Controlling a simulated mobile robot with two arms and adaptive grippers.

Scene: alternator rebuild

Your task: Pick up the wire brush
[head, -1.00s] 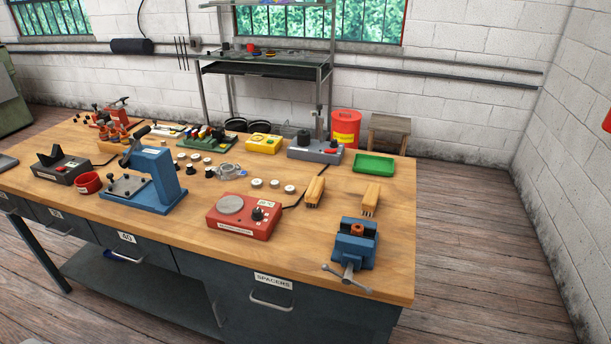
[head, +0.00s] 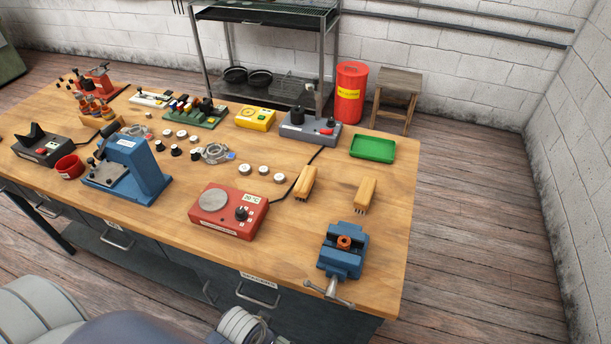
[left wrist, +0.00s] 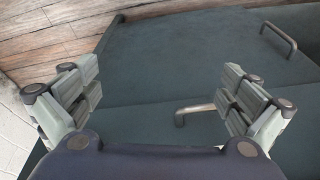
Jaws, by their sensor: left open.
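Two brushes with wooden backs lie on the right part of the workbench in the head view. One brush (head: 306,183) is beside the red hot plate's cable, and the other brush (head: 365,194) is to its right, behind the blue vise. Dark bristles show under both; I cannot tell which is the wire brush. My left gripper (left wrist: 158,98) is open and empty in the left wrist view, facing the dark bench cabinet front with its metal handles. Neither gripper's fingers show in the head view; only parts of my own arm show at its bottom edge.
The wooden workbench (head: 395,245) carries a blue vise (head: 343,252), a red hot plate (head: 228,212), a green tray (head: 373,148), a blue press (head: 130,172) and several small parts. A drawer handle (left wrist: 195,110) is near my left gripper. Bare wood surrounds the right brush.

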